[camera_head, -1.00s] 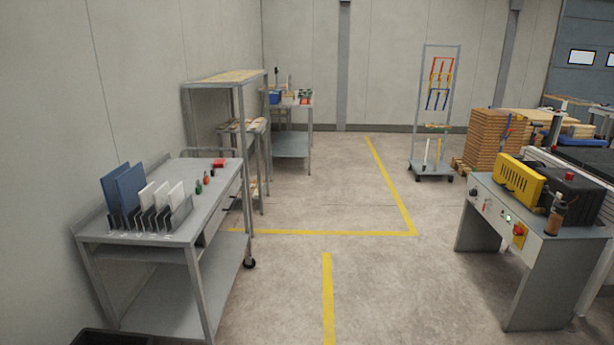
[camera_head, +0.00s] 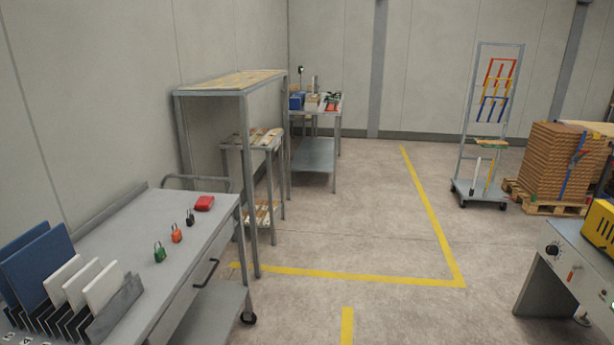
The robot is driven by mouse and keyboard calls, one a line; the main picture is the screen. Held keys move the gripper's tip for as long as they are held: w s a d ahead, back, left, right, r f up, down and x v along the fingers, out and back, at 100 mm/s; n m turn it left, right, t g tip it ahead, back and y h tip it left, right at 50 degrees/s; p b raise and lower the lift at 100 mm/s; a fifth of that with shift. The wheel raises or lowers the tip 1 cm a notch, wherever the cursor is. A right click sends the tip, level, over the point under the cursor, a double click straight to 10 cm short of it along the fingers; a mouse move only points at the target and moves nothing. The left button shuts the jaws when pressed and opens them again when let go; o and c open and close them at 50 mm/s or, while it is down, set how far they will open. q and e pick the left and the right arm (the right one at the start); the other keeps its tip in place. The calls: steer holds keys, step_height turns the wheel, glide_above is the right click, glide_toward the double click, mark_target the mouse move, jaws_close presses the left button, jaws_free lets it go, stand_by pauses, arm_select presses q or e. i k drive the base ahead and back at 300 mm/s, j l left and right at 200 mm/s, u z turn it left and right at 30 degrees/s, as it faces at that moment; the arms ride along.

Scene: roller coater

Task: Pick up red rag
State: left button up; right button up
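A small red object (camera_head: 204,203), folded or block-like, lies near the far end of the grey cart's top (camera_head: 150,225) on the left. It may be the red rag, but it is too small to tell. Another small red item (camera_head: 333,103) shows on the far bench (camera_head: 318,150) at the back; I cannot tell what it is. Neither of my grippers is in view.
Green, orange and black padlocks (camera_head: 176,233) stand on the cart, with a rack of blue and white panels (camera_head: 75,285) in front. A shelf frame (camera_head: 230,85) stands behind. A machine (camera_head: 575,275) is at right. The marked floor (camera_head: 350,220) between is clear.

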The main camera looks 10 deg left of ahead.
mark_target(205, 203)
steer(key=i+u, duration=0.1)
steer(key=i, duration=0.4)
steer(key=i+l+u, duration=0.15)
steer(key=i, duration=0.3)
steer(key=i+l+u, duration=0.1)
steer(key=i, duration=0.4)
steer(key=i+l+u, duration=0.1)
steer(key=i, duration=0.4)
steer(key=l, duration=0.05)
